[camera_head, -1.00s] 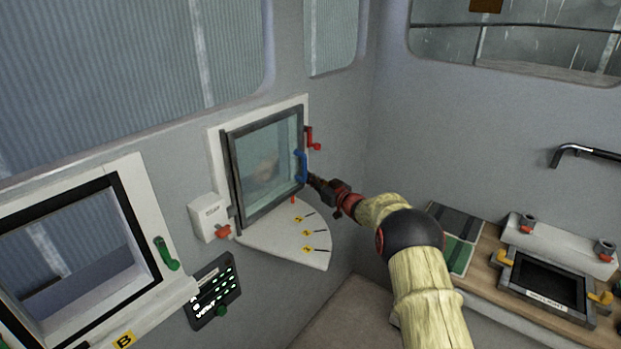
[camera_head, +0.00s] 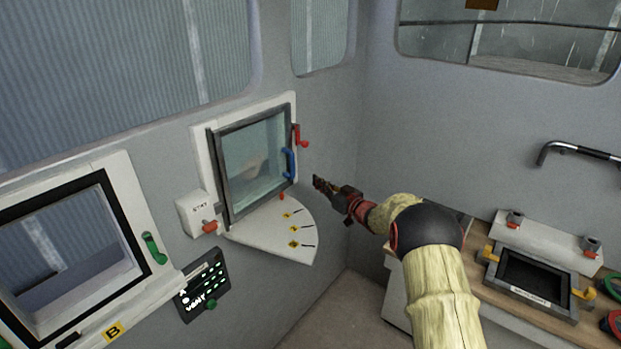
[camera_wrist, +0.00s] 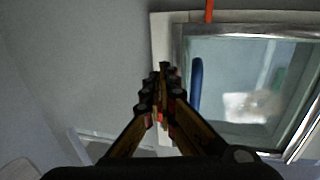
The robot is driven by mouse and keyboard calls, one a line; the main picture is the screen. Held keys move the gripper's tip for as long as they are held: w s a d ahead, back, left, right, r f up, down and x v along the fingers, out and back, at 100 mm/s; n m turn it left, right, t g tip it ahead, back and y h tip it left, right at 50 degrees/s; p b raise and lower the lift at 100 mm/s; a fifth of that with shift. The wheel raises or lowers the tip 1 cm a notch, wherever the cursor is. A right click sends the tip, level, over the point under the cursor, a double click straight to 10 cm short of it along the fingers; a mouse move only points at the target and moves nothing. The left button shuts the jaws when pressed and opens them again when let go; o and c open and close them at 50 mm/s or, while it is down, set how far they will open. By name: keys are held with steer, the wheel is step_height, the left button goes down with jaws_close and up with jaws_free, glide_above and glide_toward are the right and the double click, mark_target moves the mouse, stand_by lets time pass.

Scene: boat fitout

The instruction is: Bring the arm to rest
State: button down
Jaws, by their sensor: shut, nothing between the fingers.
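My arm reaches forward from the lower right in the head view. My gripper (camera_head: 319,184) is shut and empty, in the air to the right of a small framed window. In the wrist view my gripper (camera_wrist: 163,72) shows its fingers together, nothing between them. The window pane (camera_head: 255,155) has a dark frame and a blue handle (camera_head: 289,162). The blue handle also shows in the wrist view (camera_wrist: 196,85), to the right of the fingers, with a gap between them.
A white fan-shaped plate (camera_head: 270,232) with yellow marks juts out below the window. A red lever (camera_head: 301,138) sits at the frame's right. A larger window frame with a green handle (camera_head: 154,248) is at left. A counter with a dark hatch (camera_head: 535,273) stands at right.

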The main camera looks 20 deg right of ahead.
steer(key=s+d+f+m+g+h, duration=0.3)
steer(key=s+d+f+h, duration=0.3)
steer(key=d+f, duration=0.5)
steer(key=s+d+f+m+g+h, duration=0.2)
steer(key=s+g+h, duration=0.25)
steer(key=s, duration=0.65)
steer(key=s+a+r+g+y, duration=0.15)
steer(key=s+a+r, duration=0.45)
steer(key=s, duration=0.6)
steer(key=s+a+r+g, duration=0.3)
steer(key=s+a, duration=0.4)
steer(key=s, duration=0.5)
steer(key=s+a+r+g+y, duration=0.15)
steer(key=s+a+r, duration=0.45)
steer(key=s, duration=0.6)
steer(key=s+a+r+t, duration=0.2)
steer(key=s+a+r, duration=0.3)
steer(key=a+r, duration=0.1)
steer(key=shift+a+r+n+y, duration=0.2)
steer(key=shift+a+n+y, duration=0.15)
steer(key=shift+a, duration=0.2)
